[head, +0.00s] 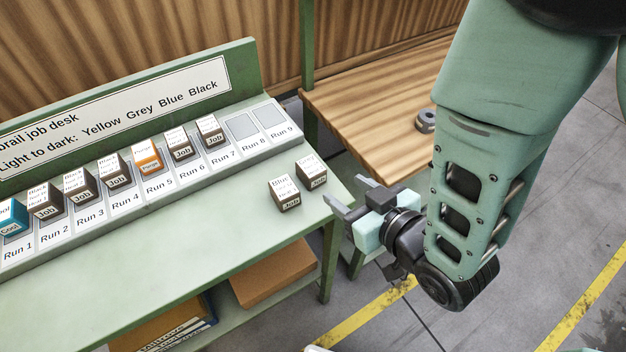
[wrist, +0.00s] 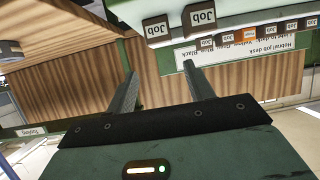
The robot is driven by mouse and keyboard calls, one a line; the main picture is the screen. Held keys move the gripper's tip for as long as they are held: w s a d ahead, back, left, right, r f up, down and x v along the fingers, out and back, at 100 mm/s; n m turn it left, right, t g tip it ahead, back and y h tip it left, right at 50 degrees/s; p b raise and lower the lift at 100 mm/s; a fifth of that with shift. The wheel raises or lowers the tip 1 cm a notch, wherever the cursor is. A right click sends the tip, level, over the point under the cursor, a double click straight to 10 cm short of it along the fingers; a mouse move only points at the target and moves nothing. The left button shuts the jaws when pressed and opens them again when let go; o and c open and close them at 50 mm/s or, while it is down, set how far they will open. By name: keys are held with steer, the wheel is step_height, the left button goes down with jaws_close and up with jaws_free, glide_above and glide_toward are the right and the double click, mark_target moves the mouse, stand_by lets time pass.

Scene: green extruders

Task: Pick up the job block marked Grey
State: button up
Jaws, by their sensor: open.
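Two loose dark job blocks with white label tops sit on the green desk's right end. The rear one (head: 311,173) has small print that seems to read Grey. The front one (head: 284,194) seems to read Blue. My gripper (head: 350,196) is open and empty, just off the desk's right edge, to the right of both blocks and apart from them. The wrist view is upside down; the fingers (wrist: 160,72) show with nothing between them. The likely Grey block (wrist: 156,28) and the other block (wrist: 203,14) lie beyond the fingertips.
A slotted rail (head: 130,192) along the desk's back holds several dark blocks, a blue block (head: 11,218) and an orange Purge block (head: 148,161). A wooden bench (head: 375,95) with a grey ring (head: 426,120) stands behind my arm.

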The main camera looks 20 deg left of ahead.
mark_target(318, 174)
steer(key=b+x, duration=0.2)
steer(key=b, duration=0.2)
steer(key=b+x, duration=0.2)
steer(key=b, duration=0.2)
steer(key=shift+f, duration=0.25)
steer(key=p+x, duration=0.1)
steer(key=x, duration=0.2)
steer(key=shift+w+a+r+p, duration=0.15)
steer(key=shift+a+p, duration=0.1)
steer(key=shift+p, duration=0.15)
steer(key=shift+f+p+x, duration=0.25)
steer(key=shift+p+x, duration=0.3)
steer(key=shift+x, duration=1)
steer(key=shift+f+p+x, duration=0.25)
steer(key=shift+p+x, duration=0.3)
steer(key=shift+x, duration=1)
steer(key=shift+d, duration=0.1)
steer(key=shift+s, duration=0.2)
steer(key=c, duration=0.8)
